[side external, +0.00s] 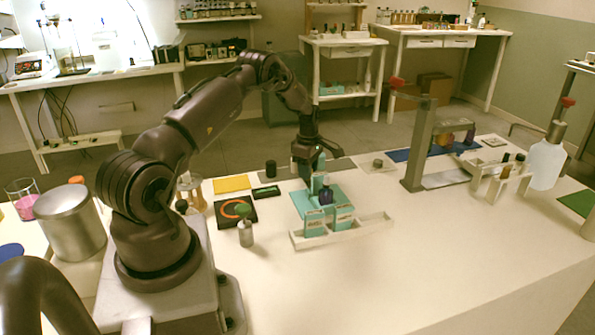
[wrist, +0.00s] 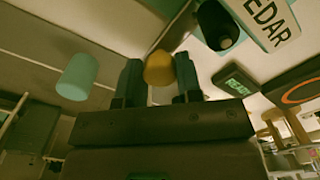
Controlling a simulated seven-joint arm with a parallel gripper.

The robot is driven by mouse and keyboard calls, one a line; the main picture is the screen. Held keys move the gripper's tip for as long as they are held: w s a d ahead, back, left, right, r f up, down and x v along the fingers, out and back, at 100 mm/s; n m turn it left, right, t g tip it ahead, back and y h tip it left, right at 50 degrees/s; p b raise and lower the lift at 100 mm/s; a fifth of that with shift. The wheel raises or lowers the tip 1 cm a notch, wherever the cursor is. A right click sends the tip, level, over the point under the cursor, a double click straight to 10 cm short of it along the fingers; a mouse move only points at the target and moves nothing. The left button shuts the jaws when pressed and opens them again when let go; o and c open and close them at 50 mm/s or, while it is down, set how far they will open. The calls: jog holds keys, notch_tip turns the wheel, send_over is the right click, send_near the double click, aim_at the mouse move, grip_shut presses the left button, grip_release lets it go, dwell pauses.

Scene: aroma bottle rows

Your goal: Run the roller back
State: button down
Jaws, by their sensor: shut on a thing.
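My gripper (side external: 306,168) points down over a teal mat (side external: 304,208) in the side external view. In the wrist view my gripper (wrist: 159,80) has its two dark fingers on either side of a rounded amber piece (wrist: 159,67), and is shut on it. I cannot tell whether this piece is the roller. In the side external view the held piece is not clear. A dark blue bottle (side external: 326,195) stands on the mat, close to the gripper. A teal cylinder (wrist: 77,77) and a black cylinder (wrist: 217,25) show on either side in the wrist view.
The right front of the table is clear.

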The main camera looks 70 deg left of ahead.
jog(key=w, duration=0.4)
jog(key=shift+a, duration=0.15)
jog(key=shift+w, duration=0.65)
jog(key=c, duration=0.8)
grip_release()
jog(key=r, duration=1.3)
jog(key=shift+d, duration=0.2)
